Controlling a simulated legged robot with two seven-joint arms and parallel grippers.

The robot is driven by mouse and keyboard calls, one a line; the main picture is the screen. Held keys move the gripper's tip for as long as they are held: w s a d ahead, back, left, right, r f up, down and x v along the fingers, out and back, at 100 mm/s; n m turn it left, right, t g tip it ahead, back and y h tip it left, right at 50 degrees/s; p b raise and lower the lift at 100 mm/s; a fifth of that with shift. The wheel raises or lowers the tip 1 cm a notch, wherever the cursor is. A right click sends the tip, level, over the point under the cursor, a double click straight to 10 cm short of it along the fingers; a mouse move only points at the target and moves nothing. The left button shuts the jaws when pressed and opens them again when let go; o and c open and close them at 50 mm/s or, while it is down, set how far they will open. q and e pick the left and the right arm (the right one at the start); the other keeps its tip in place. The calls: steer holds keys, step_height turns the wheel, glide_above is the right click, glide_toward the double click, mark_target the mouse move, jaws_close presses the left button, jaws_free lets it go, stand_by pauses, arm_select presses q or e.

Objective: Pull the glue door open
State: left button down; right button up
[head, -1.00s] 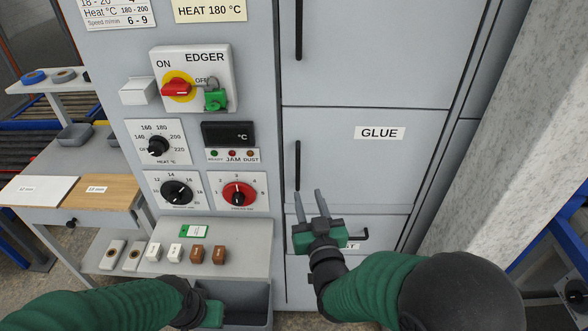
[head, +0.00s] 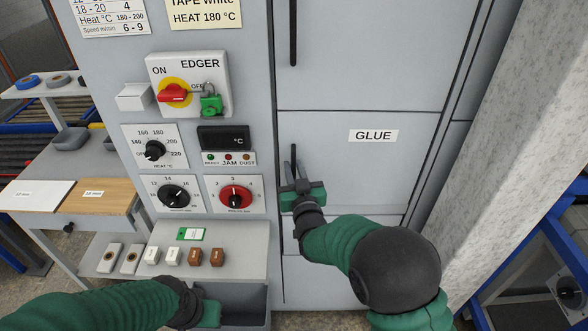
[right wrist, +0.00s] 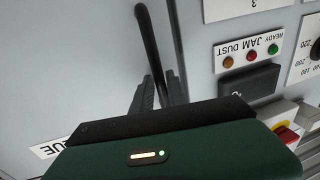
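The glue door (head: 350,175) is a grey cabinet panel with a white "GLUE" label (head: 373,135); it looks closed, flush with the panels around it. Its black vertical bar handle (head: 294,152) is at the door's left side, partly hidden by my right gripper. My right gripper (head: 291,167) points up at the handle's lower part. In the right wrist view the handle (right wrist: 148,40) runs down between the two fingers (right wrist: 159,80), which look apart; contact is unclear. My left gripper (head: 208,308) is low at the grey bin, its fingers not clear.
The edger control panel (head: 190,85) with switch and knobs is left of the door. A sloped shelf (head: 208,238) with small samples sits below it, above a grey bin (head: 257,300). A pale concrete pillar (head: 500,150) stands at the right. A side table (head: 95,222) is at the left.

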steer(key=shift+a, duration=0.15)
jaws_close()
stand_by(1.0)
